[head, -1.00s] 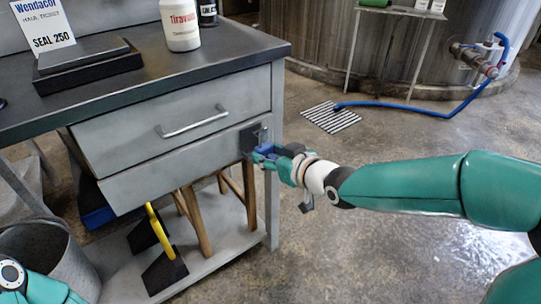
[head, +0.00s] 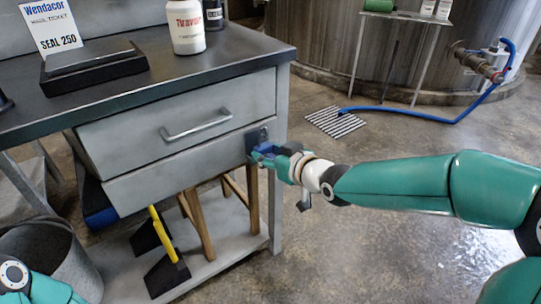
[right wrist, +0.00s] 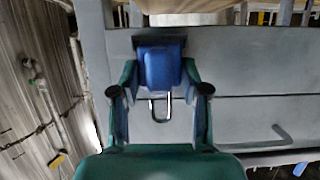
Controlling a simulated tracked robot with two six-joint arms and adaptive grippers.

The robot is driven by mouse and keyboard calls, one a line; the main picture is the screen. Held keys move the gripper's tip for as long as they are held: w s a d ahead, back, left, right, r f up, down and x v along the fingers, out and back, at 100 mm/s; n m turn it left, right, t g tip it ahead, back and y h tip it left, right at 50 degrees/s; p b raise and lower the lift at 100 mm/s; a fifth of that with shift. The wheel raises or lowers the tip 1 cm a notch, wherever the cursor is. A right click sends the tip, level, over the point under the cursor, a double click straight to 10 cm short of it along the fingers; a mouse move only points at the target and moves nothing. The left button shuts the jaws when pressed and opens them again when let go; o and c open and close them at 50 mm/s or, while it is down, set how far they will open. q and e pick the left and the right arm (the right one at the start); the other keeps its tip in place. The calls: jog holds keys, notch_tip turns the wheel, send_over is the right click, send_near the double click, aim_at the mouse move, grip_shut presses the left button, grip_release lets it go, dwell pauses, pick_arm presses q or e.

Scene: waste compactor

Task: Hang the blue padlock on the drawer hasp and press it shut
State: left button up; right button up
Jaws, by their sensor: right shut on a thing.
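The blue padlock (right wrist: 162,68) sits between the fingers of my right gripper (right wrist: 161,88), which is shut on its body. Its metal shackle (right wrist: 161,108) shows as a U in the right wrist view, against the grey drawer front. In the head view the padlock (head: 262,152) is small and partly covered by my right gripper (head: 272,154). It is close to the dark hasp plate (head: 257,136) at the right end of the drawer (head: 185,122). I cannot tell whether the shackle passes through the hasp. My left gripper is out of view.
The drawer handle (head: 196,123) is left of the hasp. The bench top (head: 130,92) holds a white bottle (head: 185,26) and a sign (head: 53,27). Below are wooden legs (head: 252,200) and a yellow-handled tool (head: 163,235).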

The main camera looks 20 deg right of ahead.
jog(key=shift+w+a, duration=0.3)
jog(key=shift+w, duration=0.55)
jog(key=shift+f+b, duration=0.15)
jog(key=shift+b, duration=0.25)
dwell(0.3)
jog(key=o, duration=1.2)
jog(key=shift+f, duration=0.1)
jog(key=shift+c, duration=0.4)
jog(key=shift+s, duration=0.15)
jog(key=shift+v, duration=3.45)
